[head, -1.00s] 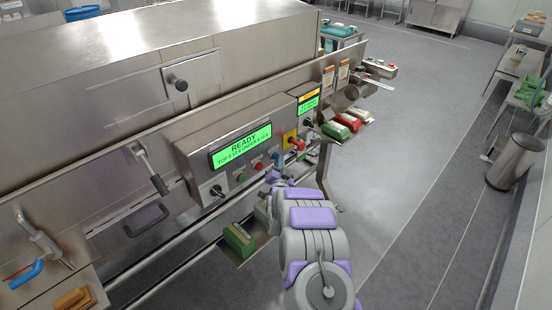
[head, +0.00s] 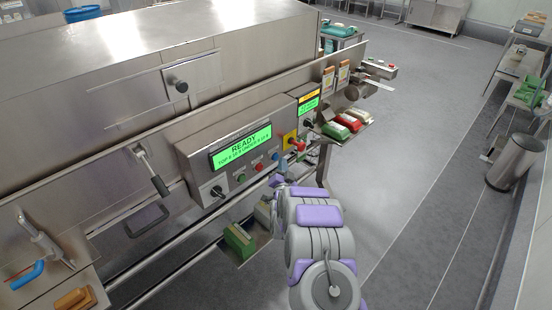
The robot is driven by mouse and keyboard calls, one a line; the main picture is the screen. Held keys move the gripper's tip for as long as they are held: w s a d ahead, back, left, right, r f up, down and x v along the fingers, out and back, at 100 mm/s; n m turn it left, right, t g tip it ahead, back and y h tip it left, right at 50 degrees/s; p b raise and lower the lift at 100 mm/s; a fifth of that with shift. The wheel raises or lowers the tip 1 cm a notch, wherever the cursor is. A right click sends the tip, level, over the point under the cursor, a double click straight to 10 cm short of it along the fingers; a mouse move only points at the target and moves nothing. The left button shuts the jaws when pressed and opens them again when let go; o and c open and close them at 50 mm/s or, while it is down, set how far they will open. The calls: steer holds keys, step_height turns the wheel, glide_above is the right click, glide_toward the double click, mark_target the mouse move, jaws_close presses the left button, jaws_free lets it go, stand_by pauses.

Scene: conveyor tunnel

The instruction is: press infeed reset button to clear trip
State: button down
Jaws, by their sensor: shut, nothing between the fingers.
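The grey steel control panel (head: 182,150) is on the side of the machine in the head view. Below the display sit a black selector knob (head: 217,191), a green button (head: 241,178), a red button (head: 259,167) and a blue button (head: 276,157). Labels are too small to read, so I cannot tell which is the infeed reset. My gripper (head: 278,181) is at the far end of my arm, just below the blue button in the picture. It is shut and empty; the fingers are mostly hidden, and contact cannot be seen.
A red emergency stop on a yellow plate (head: 290,140) and a smaller screen (head: 308,104) are right of the panel. Rails (head: 190,247) run below it. A green block (head: 239,240) sits low beside my arm. Red, green and white packs (head: 343,124) lie on a shelf.

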steer(key=s+d+p, duration=0.1)
steer(key=s+d, duration=0.2)
steer(key=d, duration=0.1)
steer(key=shift+s, duration=0.15)
stand_by(0.4)
steer(key=shift+a, duration=0.1)
stand_by(0.4)
steer(key=s+r+n+g+y, duration=0.2)
steer(key=s+r+n+g, duration=0.2)
steer(key=s+r+g, duration=0.6)
steer(key=s+d+r+g+h, duration=0.1)
steer(key=s+d+r+g, duration=0.2)
steer(key=s, duration=1.3)
steer(key=s+d+r+n+g+h, duration=0.1)
steer(key=s+d+r+g, duration=0.2)
steer(key=s, duration=1.3)
steer(key=s+d+r+n+g+h, duration=0.1)
steer(key=s+d+r+g, duration=0.2)
steer(key=s, duration=1.3)
steer(key=d+g, duration=0.2)
steer(key=d, duration=0.3)
steer(key=shift+d, duration=0.15)
